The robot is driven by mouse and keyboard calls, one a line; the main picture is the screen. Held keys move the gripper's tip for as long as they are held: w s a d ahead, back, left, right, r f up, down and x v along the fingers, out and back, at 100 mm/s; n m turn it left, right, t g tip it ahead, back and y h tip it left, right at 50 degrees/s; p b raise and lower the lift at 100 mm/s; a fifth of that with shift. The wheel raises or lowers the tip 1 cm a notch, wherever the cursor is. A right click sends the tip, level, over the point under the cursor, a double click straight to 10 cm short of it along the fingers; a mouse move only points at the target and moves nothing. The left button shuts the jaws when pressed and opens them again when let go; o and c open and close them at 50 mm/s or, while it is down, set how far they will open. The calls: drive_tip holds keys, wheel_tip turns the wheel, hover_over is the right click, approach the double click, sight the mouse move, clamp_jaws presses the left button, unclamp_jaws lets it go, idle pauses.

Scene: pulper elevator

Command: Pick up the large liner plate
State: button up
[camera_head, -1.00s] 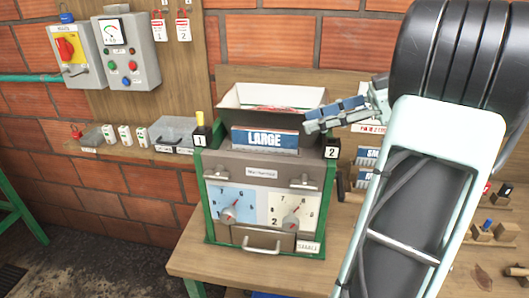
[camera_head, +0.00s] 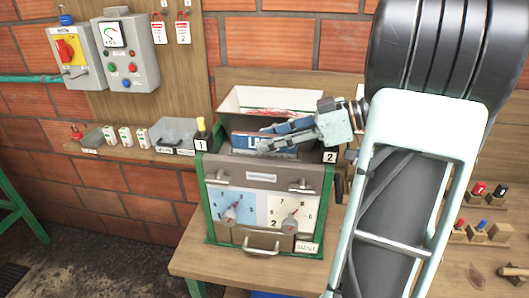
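The large liner plate (camera_head: 241,141) is blue with white lettering and stands in the top of the green-framed machine (camera_head: 207,205). My gripper (camera_head: 262,139) reaches in from the right, level with the plate. Its two fingers look spread, one above the other in the picture, with part of the plate showing between them. The fingers hide most of the lettering. I cannot tell whether either finger touches the plate.
A grey box (camera_head: 172,131) sits on the left shelf. My arm covers much of the right side.

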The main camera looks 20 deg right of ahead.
clamp_jaws()
idle(0.4)
